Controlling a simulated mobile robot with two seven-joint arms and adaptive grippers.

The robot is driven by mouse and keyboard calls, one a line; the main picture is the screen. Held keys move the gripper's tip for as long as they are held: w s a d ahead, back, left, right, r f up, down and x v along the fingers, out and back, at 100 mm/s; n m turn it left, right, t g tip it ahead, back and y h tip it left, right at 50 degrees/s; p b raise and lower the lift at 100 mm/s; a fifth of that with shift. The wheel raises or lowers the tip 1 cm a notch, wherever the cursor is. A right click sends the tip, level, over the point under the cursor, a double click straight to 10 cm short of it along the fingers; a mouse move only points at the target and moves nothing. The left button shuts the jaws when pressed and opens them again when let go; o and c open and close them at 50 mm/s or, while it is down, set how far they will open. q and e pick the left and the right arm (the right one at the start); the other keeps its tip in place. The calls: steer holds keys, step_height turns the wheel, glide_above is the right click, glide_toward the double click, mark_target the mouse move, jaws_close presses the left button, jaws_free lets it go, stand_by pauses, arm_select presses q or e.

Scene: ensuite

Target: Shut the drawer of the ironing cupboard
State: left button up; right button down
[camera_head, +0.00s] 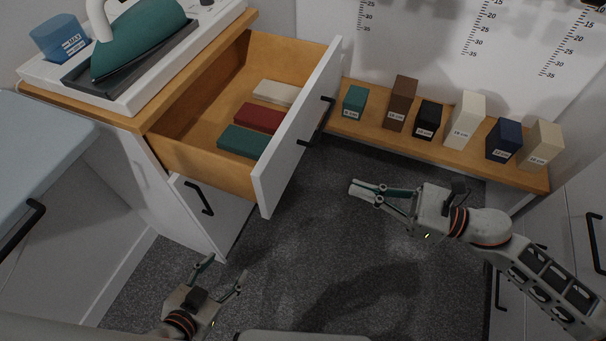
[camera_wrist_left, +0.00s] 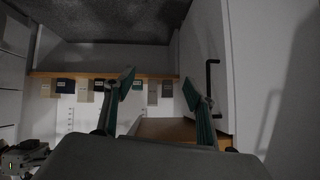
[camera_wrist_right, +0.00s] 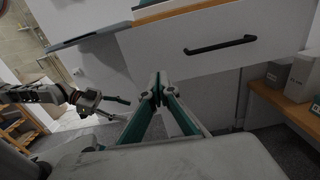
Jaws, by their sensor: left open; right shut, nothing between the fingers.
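The drawer (camera_head: 297,130) of the ironing cupboard (camera_head: 180,206) stands open in the head view. Its white front has a black bar handle (camera_head: 318,122), which also shows in the right wrist view (camera_wrist_right: 221,46). Inside lie a green, a red and a pale block (camera_head: 259,118). My right gripper (camera_head: 357,190) is shut and empty, to the right of the drawer front and apart from it. My left gripper (camera_head: 224,268) is open and empty, low in front of the cupboard, below the drawer in the picture. It touches nothing that I can see.
A teal iron (camera_head: 138,38) rests on a white station on the cupboard top, beside a blue cup (camera_head: 58,38). A low wooden shelf (camera_head: 440,147) with several labelled blocks runs along the back wall. A blue-grey board (camera_head: 40,150) is at the left. Carpet between is clear.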

steer(key=p, duration=0.1)
glide_toward(284, 165)
steer(key=shift+n, duration=0.3)
steer(key=x, duration=0.6)
steer(key=shift+w+f+p, duration=0.1)
steer(key=shift+w+p, duration=0.05)
steer(key=shift+p, duration=0.25)
arm_select(q)
steer(key=shift+s+a, duration=0.2)
steer(key=shift+a, duration=0.2)
arm_select(e)
steer(key=shift+w+a, duration=0.1)
steer(key=shift+a, duration=0.3)
arm_select(q)
steer(key=shift+r, duration=0.1)
